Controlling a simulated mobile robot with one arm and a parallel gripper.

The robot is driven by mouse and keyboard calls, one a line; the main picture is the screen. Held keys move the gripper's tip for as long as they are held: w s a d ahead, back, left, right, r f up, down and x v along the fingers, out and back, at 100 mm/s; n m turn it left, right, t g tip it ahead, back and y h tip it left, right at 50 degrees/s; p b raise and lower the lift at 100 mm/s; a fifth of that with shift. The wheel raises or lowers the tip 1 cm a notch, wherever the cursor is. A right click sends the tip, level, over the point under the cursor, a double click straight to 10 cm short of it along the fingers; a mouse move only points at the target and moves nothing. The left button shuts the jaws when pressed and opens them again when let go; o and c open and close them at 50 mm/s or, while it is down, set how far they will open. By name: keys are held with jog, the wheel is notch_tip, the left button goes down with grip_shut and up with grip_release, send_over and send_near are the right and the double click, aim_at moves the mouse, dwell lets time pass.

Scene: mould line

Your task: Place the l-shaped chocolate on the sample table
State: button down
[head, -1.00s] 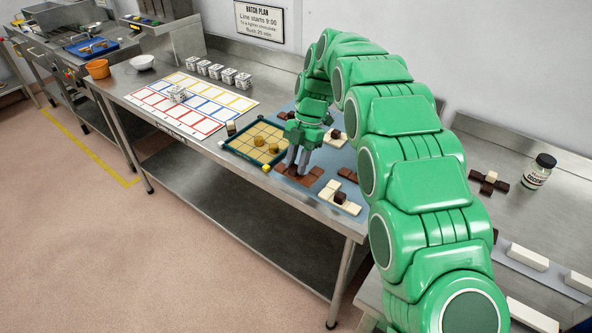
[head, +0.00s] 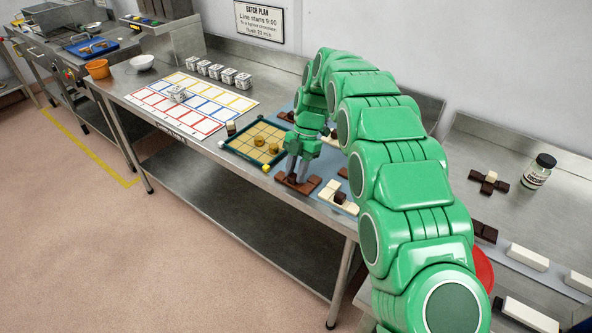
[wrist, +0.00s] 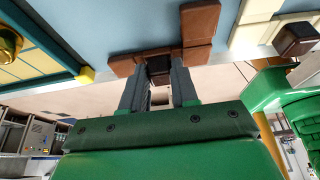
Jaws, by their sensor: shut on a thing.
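My gripper (head: 300,177) is shut at the front edge of the long steel table (head: 340,228). No label marks which surface is the sample table.
A green-rimmed tray (head: 226,147) stands just left of my gripper. A white chocolate (head: 326,194) with a dark cube lies close at right. The right-hand steel table (head: 462,150) holds a dark cross-shaped piece (head: 476,186), a jar (head: 538,172) and white bars (head: 528,257).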

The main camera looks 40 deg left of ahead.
jog(key=c, duration=0.9)
grip_release()
jog(key=shift+f, duration=0.1)
jog(key=shift+o, duration=0.2)
jog(key=v, duration=0.7)
jog(key=shift+r, duration=0.4)
jog(key=shift+w, duration=0.1)
